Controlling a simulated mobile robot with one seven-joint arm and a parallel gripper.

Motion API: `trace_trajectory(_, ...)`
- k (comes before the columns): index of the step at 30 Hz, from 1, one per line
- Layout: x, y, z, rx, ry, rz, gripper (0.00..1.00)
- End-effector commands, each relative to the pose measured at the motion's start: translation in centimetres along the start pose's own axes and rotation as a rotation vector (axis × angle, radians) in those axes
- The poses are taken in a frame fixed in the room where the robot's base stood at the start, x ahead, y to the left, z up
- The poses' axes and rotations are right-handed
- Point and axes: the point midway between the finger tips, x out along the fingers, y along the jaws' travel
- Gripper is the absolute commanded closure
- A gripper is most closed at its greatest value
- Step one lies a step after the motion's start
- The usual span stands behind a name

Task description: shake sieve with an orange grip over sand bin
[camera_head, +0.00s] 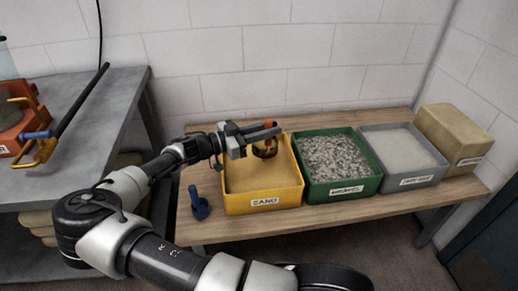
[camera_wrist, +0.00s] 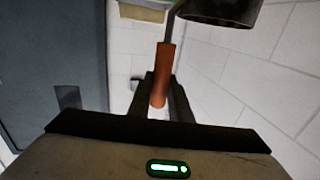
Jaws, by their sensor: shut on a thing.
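The sieve (camera_wrist: 222,10) has an orange grip (camera_wrist: 162,75) and a dark metal head joined by a bent rod. My gripper (camera_wrist: 160,100) is shut on the orange grip. In the head view my gripper (camera_head: 262,132) is above the back part of the yellow sand bin (camera_head: 264,202), with the sieve's head (camera_head: 265,150) just below the fingers over the sand. The sieve is partly hidden by the gripper in the head view, and its inside cannot be seen.
A green bin of gravel (camera_head: 345,188), a grey bin (camera_head: 408,180) and a tan box (camera_head: 462,130) stand to the right on the wooden bench (camera_head: 330,222). A blue scoop (camera_head: 199,205) stands left of the sand bin. A grey table (camera_head: 75,175) with tools is at left.

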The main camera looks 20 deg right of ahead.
Motion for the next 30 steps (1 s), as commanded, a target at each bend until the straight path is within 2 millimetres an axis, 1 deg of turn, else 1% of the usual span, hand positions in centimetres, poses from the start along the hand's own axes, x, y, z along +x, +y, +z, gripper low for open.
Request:
trace_trajectory(1,0.4,0.0,-0.1,0.000,0.002,0.001,1.00)
trace_trajectory(3,0.7,0.0,-0.1,0.000,0.002,0.000,1.00)
trace_trajectory(11,0.5,0.0,-0.1,0.001,0.001,-0.001,1.00)
trace_trajectory(14,-0.8,-0.1,0.1,0.001,-0.001,-0.005,1.00)
trace_trajectory(18,-3.5,0.0,0.1,0.001,0.000,-0.004,1.00)
trace_trajectory(21,-4.8,0.0,0.1,0.001,0.001,-0.002,1.00)
trace_trajectory(24,-5.4,0.1,0.0,0.000,0.000,-0.001,1.00)
trace_trajectory(30,-5.4,0.1,-0.1,0.000,0.001,0.000,1.00)
